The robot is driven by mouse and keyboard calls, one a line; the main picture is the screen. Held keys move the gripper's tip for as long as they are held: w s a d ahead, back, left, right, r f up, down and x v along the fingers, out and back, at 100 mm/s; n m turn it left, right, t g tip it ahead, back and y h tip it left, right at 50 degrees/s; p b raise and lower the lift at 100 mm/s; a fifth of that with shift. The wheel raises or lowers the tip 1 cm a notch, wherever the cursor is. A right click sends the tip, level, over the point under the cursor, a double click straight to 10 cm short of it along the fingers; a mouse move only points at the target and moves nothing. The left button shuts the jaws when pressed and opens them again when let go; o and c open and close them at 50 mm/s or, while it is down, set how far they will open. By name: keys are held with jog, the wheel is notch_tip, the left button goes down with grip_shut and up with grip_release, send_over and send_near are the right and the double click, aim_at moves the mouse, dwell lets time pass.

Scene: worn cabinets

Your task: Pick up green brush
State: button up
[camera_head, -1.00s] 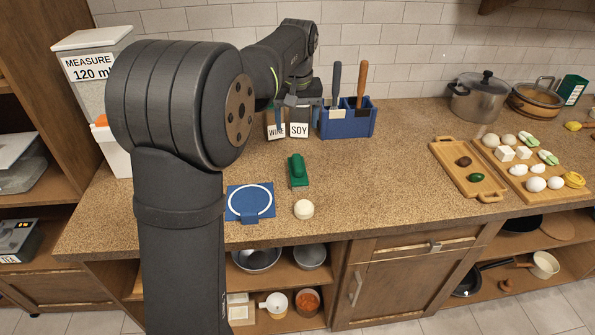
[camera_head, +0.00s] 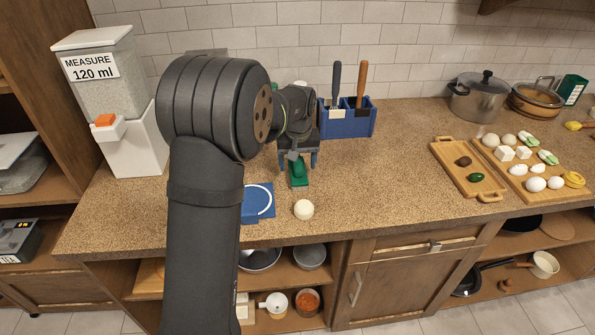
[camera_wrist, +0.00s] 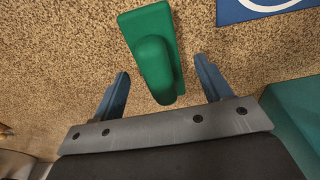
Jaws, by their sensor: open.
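The green brush (camera_head: 298,176) lies on the speckled counter, its long side running front to back. In the wrist view the brush (camera_wrist: 153,55) shows a rounded green handle on a flat green base. My gripper (camera_head: 302,160) is just above the far part of the brush in the head view, and partly hides it. In the wrist view my gripper (camera_wrist: 163,82) is open, with one blue-grey finger on each side of the near end of the handle. Neither finger touches the brush in that view. The height of the fingertips above the counter is hard to tell.
A blue mat with a white ring (camera_head: 259,202) and a round white object (camera_head: 303,209) lie close by. A blue holder (camera_head: 346,122) with handled tools stands behind. A wooden tray (camera_head: 461,178) is to the right; the counter between is clear. A white dispenser (camera_head: 135,140) stands left.

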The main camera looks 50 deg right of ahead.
jog(key=shift+f, duration=0.25)
jog(key=shift+f, duration=0.25)
dwell(0.4)
jog(key=shift+c, duration=0.2)
jog(key=c, duration=1.1)
